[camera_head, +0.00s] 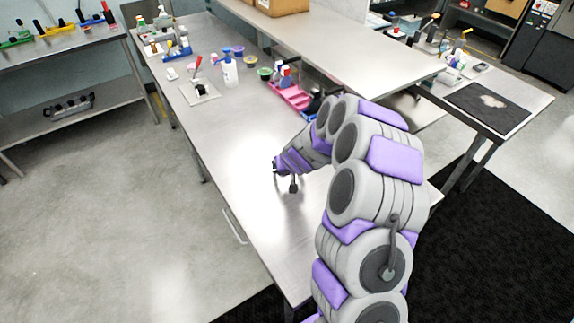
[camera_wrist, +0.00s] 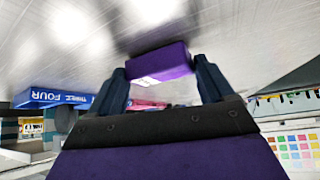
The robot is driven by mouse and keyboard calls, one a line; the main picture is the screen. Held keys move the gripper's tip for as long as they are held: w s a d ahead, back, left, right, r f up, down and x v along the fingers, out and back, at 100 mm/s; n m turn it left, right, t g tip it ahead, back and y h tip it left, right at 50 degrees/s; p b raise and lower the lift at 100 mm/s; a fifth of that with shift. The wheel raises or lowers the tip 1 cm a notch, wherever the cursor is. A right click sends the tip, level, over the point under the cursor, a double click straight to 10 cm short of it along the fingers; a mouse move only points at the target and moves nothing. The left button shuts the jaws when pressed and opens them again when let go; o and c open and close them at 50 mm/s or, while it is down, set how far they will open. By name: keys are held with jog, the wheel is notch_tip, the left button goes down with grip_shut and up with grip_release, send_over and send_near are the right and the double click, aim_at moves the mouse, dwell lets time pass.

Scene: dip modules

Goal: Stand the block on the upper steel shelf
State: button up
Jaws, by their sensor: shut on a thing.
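My gripper (camera_head: 284,174) is over the lower steel worktop, near its front edge, in the head view. In the wrist view my gripper (camera_wrist: 160,78) has its two dark fingers shut on a purple block (camera_wrist: 158,60). The block lies across the gap between the fingertips, with a pale patch on its lower face. In the head view I cannot make out the block apart from the purple arm parts. The upper steel shelf (camera_head: 350,55) runs above the back of the worktop, behind and right of my gripper. My gripper is apart from it.
The worktop (camera_head: 225,125) is bare around my gripper. A white bottle (camera_head: 230,72), coloured bowls and a pink tray (camera_head: 292,96) stand farther back. A cardboard box (camera_head: 280,6) sits at the shelf's far end; its near part is clear.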

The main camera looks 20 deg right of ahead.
jog(key=shift+d+f, duration=0.15)
jog(key=shift+f, duration=0.05)
jog(key=o, duration=0.9)
jog(key=shift+r, duration=0.1)
jog(key=p+v, duration=0.2)
jog(key=v, duration=1)
jog(key=shift+s+p, duration=0.1)
jog(key=shift+p, duration=0.2)
